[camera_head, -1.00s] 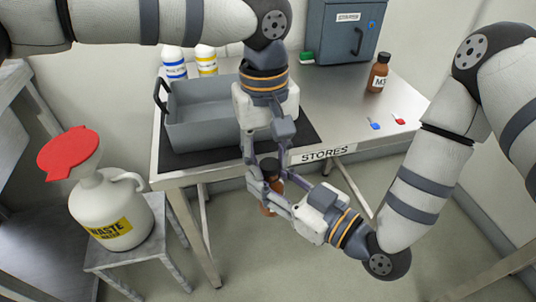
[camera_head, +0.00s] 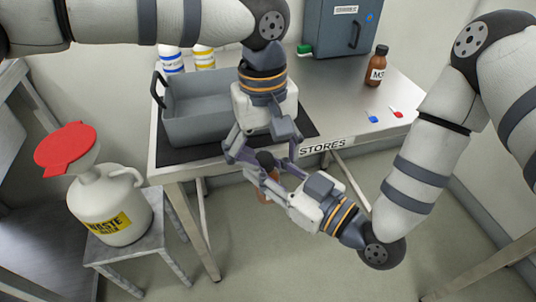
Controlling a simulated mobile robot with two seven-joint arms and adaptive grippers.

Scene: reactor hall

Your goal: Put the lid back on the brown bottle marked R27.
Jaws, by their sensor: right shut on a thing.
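A brown bottle (camera_head: 262,197) is mostly hidden between the grippers in front of the table; its label cannot be read. A dark round lid (camera_head: 265,159) shows at the bottle's top; I cannot tell how firmly it sits. My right gripper (camera_head: 262,180) is shut on the bottle and holds it in the air below the table edge. My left gripper (camera_head: 264,160) points down from above. Its fingers are spread wide on either side of the lid, with gaps, so it is open.
The steel table (camera_head: 335,100) bears a grey tub (camera_head: 205,128), another brown bottle (camera_head: 376,66), a blue tag (camera_head: 372,119) and a red tag (camera_head: 397,114). A grey cabinet (camera_head: 335,35) stands behind. A waste jug (camera_head: 108,210) with a red funnel (camera_head: 66,150) stands on a stool at left.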

